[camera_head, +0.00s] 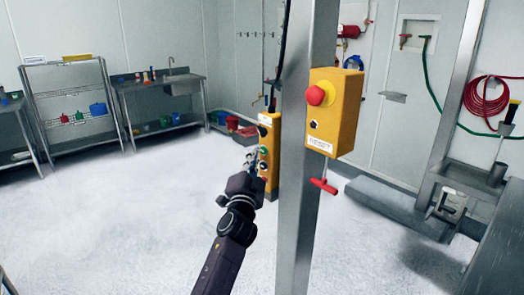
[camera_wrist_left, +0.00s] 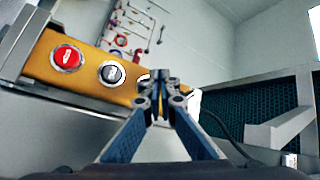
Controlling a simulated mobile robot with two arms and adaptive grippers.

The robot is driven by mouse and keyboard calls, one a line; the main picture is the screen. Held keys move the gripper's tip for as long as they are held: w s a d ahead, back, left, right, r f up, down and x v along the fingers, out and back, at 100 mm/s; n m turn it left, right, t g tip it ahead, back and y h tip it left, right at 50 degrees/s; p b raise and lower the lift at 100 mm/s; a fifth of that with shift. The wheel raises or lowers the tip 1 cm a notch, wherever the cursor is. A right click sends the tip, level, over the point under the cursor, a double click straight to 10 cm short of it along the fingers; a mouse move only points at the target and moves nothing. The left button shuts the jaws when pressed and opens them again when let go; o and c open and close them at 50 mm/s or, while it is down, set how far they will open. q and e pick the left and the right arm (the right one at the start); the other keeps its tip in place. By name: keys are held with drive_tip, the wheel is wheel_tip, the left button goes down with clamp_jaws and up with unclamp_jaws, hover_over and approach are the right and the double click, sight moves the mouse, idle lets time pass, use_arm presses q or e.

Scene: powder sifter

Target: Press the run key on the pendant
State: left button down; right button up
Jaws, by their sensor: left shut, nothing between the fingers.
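The pendant (camera_head: 272,150) is a tall yellow box with a column of round buttons, hanging behind the left side of the steel post. In the left wrist view the pendant (camera_wrist_left: 90,87) lies tilted, with a red button (camera_wrist_left: 67,57) and a black button (camera_wrist_left: 111,73) clear. A further pale-rimmed button is partly hidden behind my fingertips. My left gripper (camera_head: 251,158) is shut and empty, its tips at the pendant's face; I cannot tell whether they touch. My right gripper is out of view.
A steel post (camera_head: 305,200) stands right of my left arm. It carries a yellow box (camera_head: 335,112) with a red mushroom button and a "RESET" label, and a red T-handle (camera_head: 324,186) is below. A sink bench (camera_head: 160,90) and rack stand far left. The floor between is clear.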

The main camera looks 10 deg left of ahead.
use_arm(q)
drive_tip(key=s+a+p, duration=0.1)
drive_tip(key=s, duration=0.1)
drive_tip(key=s+a+p, duration=0.2)
idle(0.4)
idle(0.4)
